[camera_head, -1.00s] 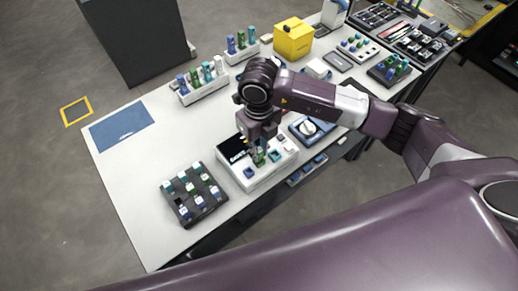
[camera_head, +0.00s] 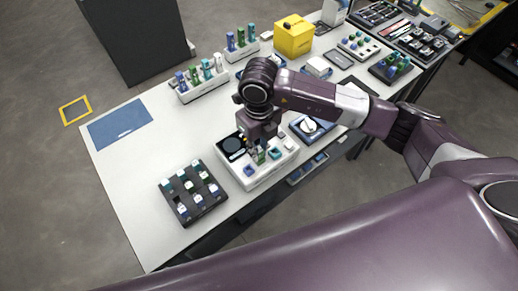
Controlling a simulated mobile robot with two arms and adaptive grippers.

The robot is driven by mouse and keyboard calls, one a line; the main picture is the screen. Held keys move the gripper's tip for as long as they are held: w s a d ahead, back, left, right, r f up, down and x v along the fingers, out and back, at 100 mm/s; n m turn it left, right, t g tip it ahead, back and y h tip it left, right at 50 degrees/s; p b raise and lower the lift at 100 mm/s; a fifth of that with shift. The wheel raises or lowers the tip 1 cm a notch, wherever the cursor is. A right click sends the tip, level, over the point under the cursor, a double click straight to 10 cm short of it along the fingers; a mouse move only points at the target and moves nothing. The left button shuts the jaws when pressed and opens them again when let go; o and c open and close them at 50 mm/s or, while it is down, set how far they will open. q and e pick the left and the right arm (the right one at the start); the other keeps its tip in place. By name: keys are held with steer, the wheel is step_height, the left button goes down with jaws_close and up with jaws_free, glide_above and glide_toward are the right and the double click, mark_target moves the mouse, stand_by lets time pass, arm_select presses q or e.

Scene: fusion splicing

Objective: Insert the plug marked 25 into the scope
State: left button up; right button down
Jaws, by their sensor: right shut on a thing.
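The white scope (camera_head: 263,179) lies near the front edge of the table, with a dark screen (camera_head: 233,146) showing a round grey image. My right gripper (camera_head: 258,150) points down over the scope and is shut on a green plug (camera_head: 260,157). The plug stands upright at the scope's top between a blue port (camera_head: 249,170) and a teal port (camera_head: 275,155). It looks seated in the scope, but the gripper hides part of it. Its marking is too small to read. My left gripper is not in view.
A dark tray (camera_head: 184,209) with several plugs lies left of the scope. A blue device with a white knob (camera_head: 309,126) stands close on its right. White racks (camera_head: 205,87) with coloured plugs and a yellow box (camera_head: 294,37) stand behind. The table's left part is clear around a blue mat (camera_head: 120,124).

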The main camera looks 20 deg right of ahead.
steer(key=shift+f+b, duration=0.15)
steer(key=shift+b, duration=0.15)
stand_by(0.5)
steer(key=c, duration=1.8)
jaws_free()
steer(key=shift+o, duration=0.2)
steer(key=shift+r+p, duration=1.9)
steer(key=shift+r, duration=1.15)
steer(key=shift+a, duration=0.1)
